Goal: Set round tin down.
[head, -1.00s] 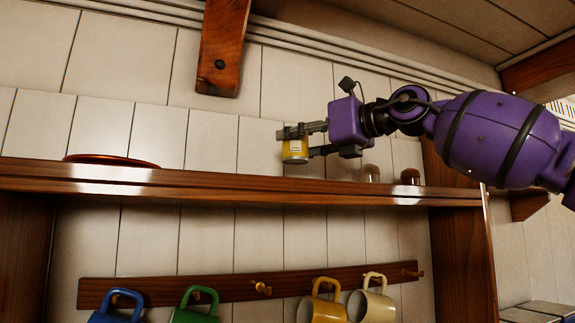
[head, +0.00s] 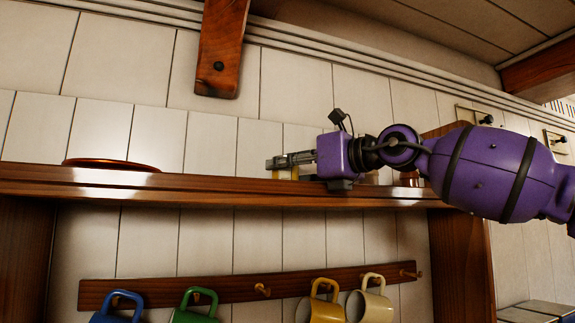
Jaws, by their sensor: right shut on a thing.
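The round tin (head: 283,175) is yellow and sits low behind the front lip of the upper wooden shelf (head: 130,182). Only a small upper part of it shows. My right gripper (head: 277,167) reaches in from the right and is shut on the tin. One finger shows along the tin's top; the other is hidden behind the shelf lip. Whether the tin touches the shelf board cannot be seen. My left gripper is not in view.
A reddish plate (head: 112,164) lies on the shelf at the left. A small brown-lidded jar (head: 409,178) stands on the shelf, partly behind my right arm. Blue, green, yellow and cream mugs hang on a peg rail (head: 240,287) below. The shelf between plate and tin is clear.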

